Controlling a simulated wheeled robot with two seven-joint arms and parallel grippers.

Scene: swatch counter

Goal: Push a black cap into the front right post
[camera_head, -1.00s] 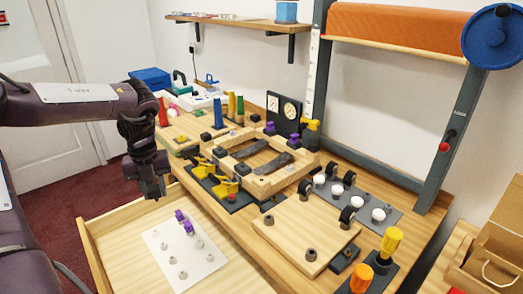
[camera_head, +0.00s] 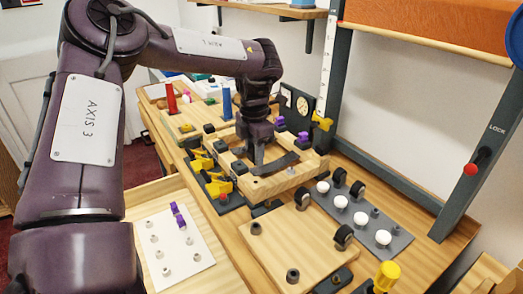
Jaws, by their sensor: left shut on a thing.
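My left gripper (camera_head: 257,160) points down over the light wooden frame (camera_head: 280,184). It is shut on a small dark thing at its fingertips, seemingly a black cap, mostly hidden by the dark fingers. A small grey post (camera_head: 291,170) stands on the frame's front right part, a little right of the fingertips. Whether the held thing touches a post cannot be told. A dark curved strip (camera_head: 277,164) lies across the frame beside the fingers. Another black cap (camera_head: 209,128) sits near the frame's back left. My right gripper is not in view.
Yellow clamps (camera_head: 217,187) stand along the frame's left side. A wooden board (camera_head: 290,240) with grey posts lies in front. A grey plate (camera_head: 400,242) with white knobs and black wheels is at right. The open drawer holds a white sheet (camera_head: 182,245) with studs and purple pieces.

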